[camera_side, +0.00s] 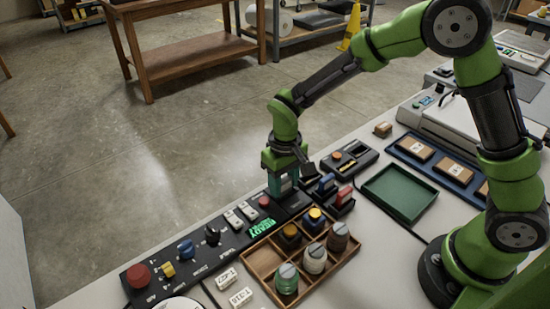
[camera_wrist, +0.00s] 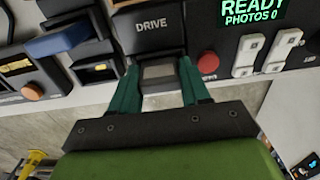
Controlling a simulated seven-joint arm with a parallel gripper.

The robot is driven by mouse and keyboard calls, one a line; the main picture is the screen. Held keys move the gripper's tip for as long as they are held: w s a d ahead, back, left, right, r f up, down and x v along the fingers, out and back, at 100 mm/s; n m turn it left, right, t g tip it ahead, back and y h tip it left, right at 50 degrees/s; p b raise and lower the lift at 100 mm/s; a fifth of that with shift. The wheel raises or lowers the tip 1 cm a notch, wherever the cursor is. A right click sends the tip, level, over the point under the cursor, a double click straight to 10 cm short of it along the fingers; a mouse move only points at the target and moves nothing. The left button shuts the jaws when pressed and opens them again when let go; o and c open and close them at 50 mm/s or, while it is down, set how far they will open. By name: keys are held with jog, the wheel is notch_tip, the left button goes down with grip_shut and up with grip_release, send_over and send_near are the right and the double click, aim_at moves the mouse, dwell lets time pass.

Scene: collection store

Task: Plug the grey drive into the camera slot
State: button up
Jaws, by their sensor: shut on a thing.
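My gripper (camera_side: 283,186) is over the far edge of the black control panel, at its right end. In the wrist view its teal fingers (camera_wrist: 160,90) are shut on the grey drive (camera_wrist: 158,72), a small block whose grey end shows between them. The drive sits at the edge of a dark section marked DRIVE (camera_wrist: 152,24). The slot opening itself is hidden, so I cannot tell how far the drive is in it. In the side view the fingers hide the drive.
The panel's green display (camera_side: 262,228) reads READY, PHOTOS 0. A wooden tray (camera_side: 262,262) of knobbed pieces, a green tray (camera_side: 401,192) and a black device (camera_side: 350,158) are nearby.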

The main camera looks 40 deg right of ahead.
aim_at(283, 179)
jog(key=shift+f, duration=0.2)
jog(key=o, duration=0.8)
jog(key=shift+r, duration=5.55)
jog(key=shift+f, duration=0.1)
jog(key=s+d+r+m+t+y, duration=0.1)
jog(key=s+d+r+m+t, duration=0.1)
jog(key=s+d+r, duration=0.3)
jog(key=s+d+r+m+t+y, duration=0.1)
jog(key=s+d+r+t, duration=0.3)
jog(key=s, duration=0.7)
jog(key=shift+d+r+m+t, duration=0.4)
jog(key=shift+r+m+t, duration=0.15)
jog(key=shift+r, duration=0.35)
